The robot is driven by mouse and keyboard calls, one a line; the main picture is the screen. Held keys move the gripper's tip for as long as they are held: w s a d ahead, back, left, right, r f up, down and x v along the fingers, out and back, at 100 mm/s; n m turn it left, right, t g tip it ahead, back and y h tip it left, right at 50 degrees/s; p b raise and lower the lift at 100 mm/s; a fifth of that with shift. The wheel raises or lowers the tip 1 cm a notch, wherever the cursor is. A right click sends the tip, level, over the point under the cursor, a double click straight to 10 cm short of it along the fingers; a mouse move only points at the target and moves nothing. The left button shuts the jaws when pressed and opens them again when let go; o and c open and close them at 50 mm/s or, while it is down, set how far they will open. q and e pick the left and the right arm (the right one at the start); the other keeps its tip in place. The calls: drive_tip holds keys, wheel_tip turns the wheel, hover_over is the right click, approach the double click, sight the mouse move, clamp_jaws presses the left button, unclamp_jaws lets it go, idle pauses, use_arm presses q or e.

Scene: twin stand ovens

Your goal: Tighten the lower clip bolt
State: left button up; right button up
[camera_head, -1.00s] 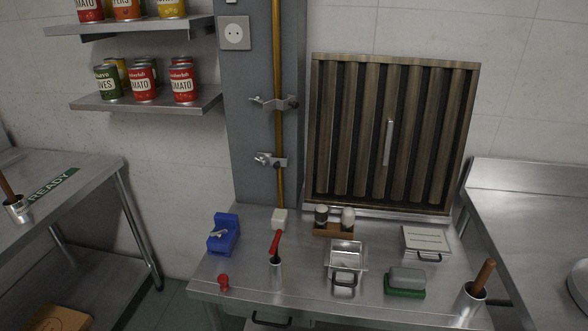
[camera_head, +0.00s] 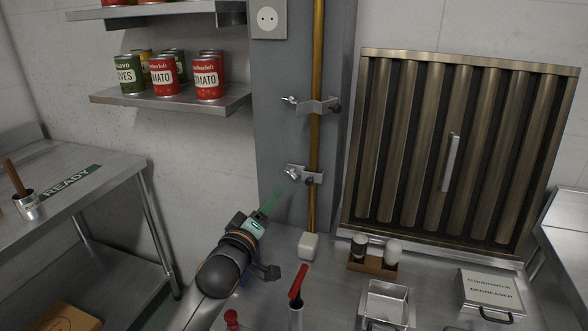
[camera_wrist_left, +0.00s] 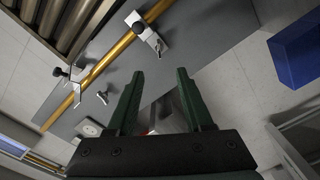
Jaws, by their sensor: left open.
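The lower clip (camera_head: 304,174) holds the brass pipe (camera_head: 317,120) to the grey column, below the upper clip (camera_head: 318,106). A wing-shaped bolt head (camera_head: 291,173) sticks out at the lower clip's left side. In the left wrist view the lower clip (camera_wrist_left: 137,24) is near the top, with its bolt (camera_wrist_left: 160,46) pointing towards my fingers. My left gripper (camera_head: 271,203) is open and empty, below and left of the lower bolt and apart from it. Its two green fingers (camera_wrist_left: 160,75) show spread in the left wrist view. My right gripper is not in view.
A blue block (camera_wrist_left: 297,47) is at the right of the left wrist view. A red-handled tool (camera_head: 298,283), a white block (camera_head: 308,246) and a shaker rack (camera_head: 374,262) stand on the steel table. A ribbed filter panel (camera_head: 460,150) stands right of the pipe. Shelves with cans (camera_head: 165,98) are left.

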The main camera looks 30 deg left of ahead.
sight(291, 173)
use_arm(q)
drive_tip(key=x, duration=1.2)
drive_tip(key=shift+w+r, duration=0.1)
drive_tip(key=shift+c, duration=0.2)
clamp_jaws()
